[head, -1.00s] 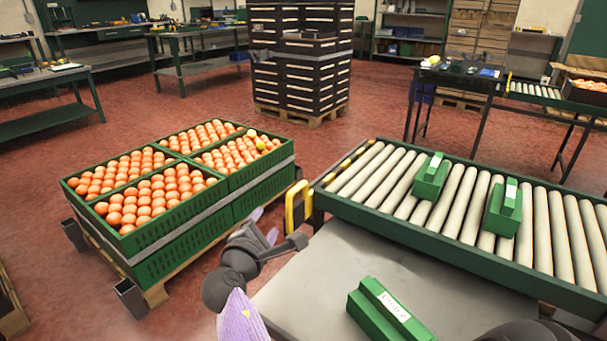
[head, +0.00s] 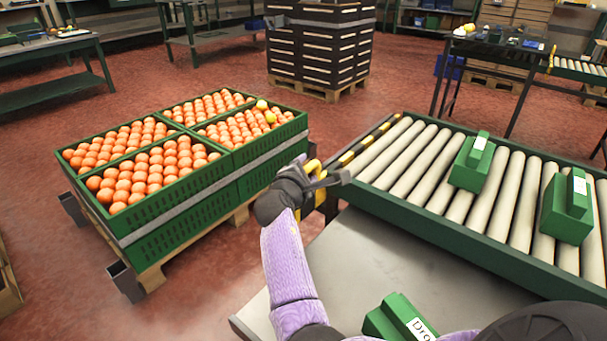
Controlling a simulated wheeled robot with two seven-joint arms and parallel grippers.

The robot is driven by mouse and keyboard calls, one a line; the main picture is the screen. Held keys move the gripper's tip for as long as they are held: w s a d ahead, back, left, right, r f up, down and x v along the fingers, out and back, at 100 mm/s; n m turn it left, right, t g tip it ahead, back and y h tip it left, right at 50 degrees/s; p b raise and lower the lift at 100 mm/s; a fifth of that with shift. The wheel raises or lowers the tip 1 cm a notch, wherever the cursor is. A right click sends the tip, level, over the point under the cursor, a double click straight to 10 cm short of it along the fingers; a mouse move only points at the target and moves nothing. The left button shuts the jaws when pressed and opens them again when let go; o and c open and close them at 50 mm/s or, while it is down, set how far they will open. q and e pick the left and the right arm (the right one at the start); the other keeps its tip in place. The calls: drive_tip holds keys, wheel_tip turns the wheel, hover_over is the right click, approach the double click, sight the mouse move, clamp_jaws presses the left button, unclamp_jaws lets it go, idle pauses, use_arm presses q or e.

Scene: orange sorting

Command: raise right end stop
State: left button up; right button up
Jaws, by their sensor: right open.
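My right arm, in a purple sleeve, reaches up from the bottom of the head view. Its dark gripper is open at the yellow end stop, with the fingers overlapping it in the picture. I cannot tell whether they touch it. My left gripper is not in view.
Green blocks with white labels (head: 472,162) (head: 567,208) rest on the rollers. Another labelled green block (head: 398,318) is on the grey surface (head: 350,262) below. Green crates of oranges (head: 180,225) stand on a pallet to the left. Stacked black crates (head: 318,50) stand behind.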

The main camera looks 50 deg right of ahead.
drive_tip(key=shift+r, duration=0.1)
clamp_jaws()
idle(1.0)
idle(0.3)
